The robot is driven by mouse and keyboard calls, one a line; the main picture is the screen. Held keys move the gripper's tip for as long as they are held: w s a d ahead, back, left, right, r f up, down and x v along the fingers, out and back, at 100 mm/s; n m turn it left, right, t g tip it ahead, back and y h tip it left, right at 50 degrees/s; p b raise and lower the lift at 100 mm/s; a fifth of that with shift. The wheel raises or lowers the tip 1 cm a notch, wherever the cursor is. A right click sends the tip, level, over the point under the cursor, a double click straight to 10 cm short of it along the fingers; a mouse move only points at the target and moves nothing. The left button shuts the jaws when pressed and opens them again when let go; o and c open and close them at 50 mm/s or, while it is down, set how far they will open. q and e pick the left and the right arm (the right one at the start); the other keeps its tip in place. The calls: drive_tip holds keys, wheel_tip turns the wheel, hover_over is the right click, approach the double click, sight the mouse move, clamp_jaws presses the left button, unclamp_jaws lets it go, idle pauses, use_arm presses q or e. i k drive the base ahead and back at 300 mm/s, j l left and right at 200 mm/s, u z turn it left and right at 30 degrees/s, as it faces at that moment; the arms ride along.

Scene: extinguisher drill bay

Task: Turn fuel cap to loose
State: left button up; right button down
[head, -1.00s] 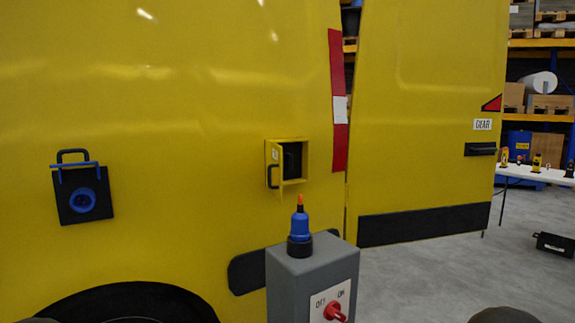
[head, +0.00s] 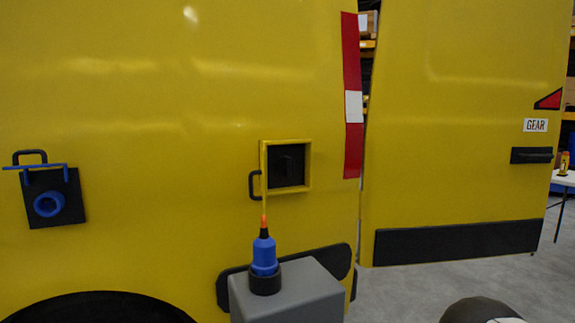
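A small square opening with a yellow frame (head: 308,170) is set in the yellow vehicle side. Its flap (head: 264,185) stands open at the left and shows nearly edge-on, with a black handle (head: 254,186). A dark round shape (head: 290,163), perhaps the fuel cap, shows faintly inside; its setting cannot be read. A blue round fitting (head: 48,204) on a black plate is farther left, below a blue bar. Neither gripper is in view. A dark rounded part at the bottom right is probably my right arm.
A grey pedestal (head: 290,298) stands in front, below the opening, with a blue bottle-like thing (head: 264,256) in a black holder on top. Its orange tip reaches near the flap's lower end. A door labelled GEAR (head: 535,125) is at the right. Grey floor shows at the lower right.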

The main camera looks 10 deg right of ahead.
sight(285, 165)
drive_tip(key=i+l+u, duration=0.1)
drive_tip(key=l+u, duration=0.15)
drive_tip(key=l, duration=0.45)
drive_tip(key=i+l+u, duration=0.1)
drive_tip(key=l+u, duration=0.15)
drive_tip(key=l, duration=0.45)
drive_tip(key=i+l+u, duration=0.1)
drive_tip(key=l+u, duration=0.4)
drive_tip(key=l, duration=0.9)
drive_tip(key=i+l+u, duration=0.4)
drive_tip(key=l, duration=0.3)
drive_tip(key=i+l+u, duration=0.2)
drive_tip(key=i+l, duration=0.15)
drive_tip(key=i+l+u, duration=0.2)
drive_tip(key=l, duration=0.3)
